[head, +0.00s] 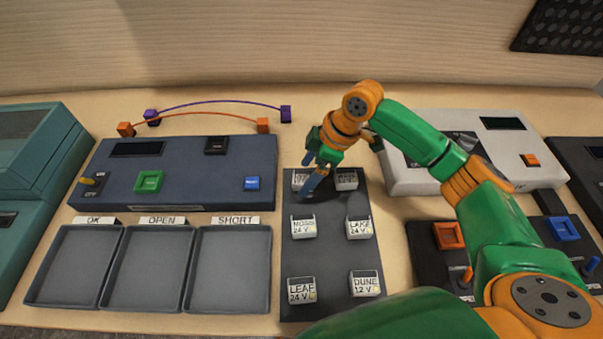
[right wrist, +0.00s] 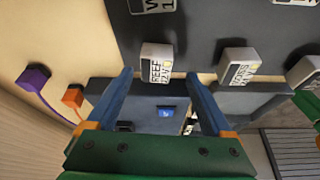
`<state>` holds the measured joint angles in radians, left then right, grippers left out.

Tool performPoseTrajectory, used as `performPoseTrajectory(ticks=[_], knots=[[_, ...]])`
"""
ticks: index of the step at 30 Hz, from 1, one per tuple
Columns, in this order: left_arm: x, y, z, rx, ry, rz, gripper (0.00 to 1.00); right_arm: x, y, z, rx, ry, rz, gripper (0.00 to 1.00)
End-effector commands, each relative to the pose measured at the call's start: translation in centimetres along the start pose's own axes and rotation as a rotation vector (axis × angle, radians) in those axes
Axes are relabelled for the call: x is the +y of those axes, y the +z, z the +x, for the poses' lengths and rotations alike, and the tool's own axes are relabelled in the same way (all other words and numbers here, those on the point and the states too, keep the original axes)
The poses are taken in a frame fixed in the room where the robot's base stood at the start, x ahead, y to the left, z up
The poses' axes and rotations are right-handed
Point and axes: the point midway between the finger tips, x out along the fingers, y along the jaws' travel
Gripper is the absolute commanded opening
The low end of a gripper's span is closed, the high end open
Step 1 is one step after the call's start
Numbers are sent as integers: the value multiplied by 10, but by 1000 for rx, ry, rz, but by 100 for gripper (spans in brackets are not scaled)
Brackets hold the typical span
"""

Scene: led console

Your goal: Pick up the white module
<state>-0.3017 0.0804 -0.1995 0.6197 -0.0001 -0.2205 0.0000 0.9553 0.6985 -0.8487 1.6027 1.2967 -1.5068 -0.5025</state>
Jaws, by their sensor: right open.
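Several white modules with printed labels stand on a dark board. In the head view the top-left module (head: 300,179) is partly covered by my right gripper (head: 315,182). In the right wrist view this module (right wrist: 157,62), labelled REEF, lies just beyond and between the fingertips of the right gripper (right wrist: 160,76). The fingers are open and empty, one toward each side of it. The MOSS module (head: 304,226) is just below it in the head view and also shows in the right wrist view (right wrist: 238,66). My left gripper is not in view.
The top-right module (head: 346,179) is close beside the right gripper; LAKE (head: 359,228), LEAF (head: 301,290) and DUNE (head: 365,283) share the board (head: 332,262). A blue-grey console (head: 120,180) and empty trays (head: 228,268) lie left. A white instrument (head: 420,180) stands right.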

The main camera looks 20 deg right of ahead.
Motion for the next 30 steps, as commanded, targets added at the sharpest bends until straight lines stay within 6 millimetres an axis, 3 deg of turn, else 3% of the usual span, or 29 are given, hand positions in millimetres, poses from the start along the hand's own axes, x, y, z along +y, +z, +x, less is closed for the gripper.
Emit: performPoseTrajectory(ticks=[2,6,12,14,22,30], knots=[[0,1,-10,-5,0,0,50,2,-4,12,-1,-4,2,85],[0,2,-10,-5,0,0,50,2,-2,33,-1,0,0,85],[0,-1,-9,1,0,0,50,3,-1,35,-1,2,-1,85],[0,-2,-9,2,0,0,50,3,-1,35,-1,2,0,72],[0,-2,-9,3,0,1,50,3,-1,35,-1,2,-1,0],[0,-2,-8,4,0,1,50,3,-2,34,0,3,-1,0]])
